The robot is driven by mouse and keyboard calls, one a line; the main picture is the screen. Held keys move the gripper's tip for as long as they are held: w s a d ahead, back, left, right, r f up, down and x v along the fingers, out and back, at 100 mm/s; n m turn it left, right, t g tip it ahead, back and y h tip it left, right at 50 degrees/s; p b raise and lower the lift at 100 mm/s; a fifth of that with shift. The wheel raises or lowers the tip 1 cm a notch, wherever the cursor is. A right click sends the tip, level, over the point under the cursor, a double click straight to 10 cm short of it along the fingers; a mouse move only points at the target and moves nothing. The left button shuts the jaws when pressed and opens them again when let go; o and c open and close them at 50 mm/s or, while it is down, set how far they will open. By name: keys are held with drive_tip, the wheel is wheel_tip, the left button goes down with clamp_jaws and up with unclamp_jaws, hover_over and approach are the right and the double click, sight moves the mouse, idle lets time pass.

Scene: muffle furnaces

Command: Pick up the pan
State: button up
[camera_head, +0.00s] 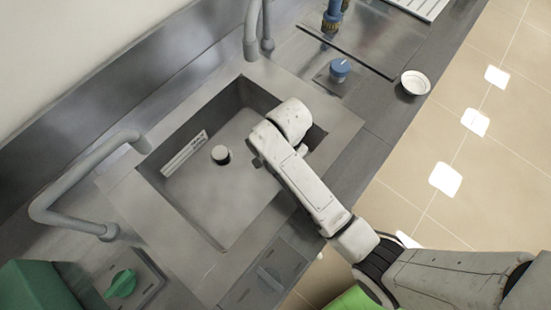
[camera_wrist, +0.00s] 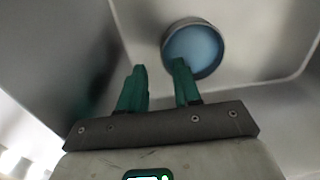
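A small round vessel (camera_head: 221,154) with a pale top and dark side stands on the sink floor; it is the likeliest pan, but I cannot be sure. In the wrist view a round vessel (camera_wrist: 193,50) with a grey rim and pale blue inside lies just beyond my fingertips; it appears to be the same one. My gripper (camera_wrist: 158,68) has two green fingers spread apart with nothing between them. The right fingertip overlaps the vessel's near rim in the picture; contact cannot be told. In the head view my arm reaches into the sink and hides the gripper.
The metal sink (camera_head: 205,262) has steep walls around my gripper. A grey curved tap (camera_head: 75,180) stands at left and another (camera_head: 252,30) at the back.

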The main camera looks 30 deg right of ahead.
drive_tip(key=f, duration=0.5)
drive_tip(key=shift+w+d, duration=0.2)
drive_tip(key=shift+d, duration=0.2)
clamp_jaws()
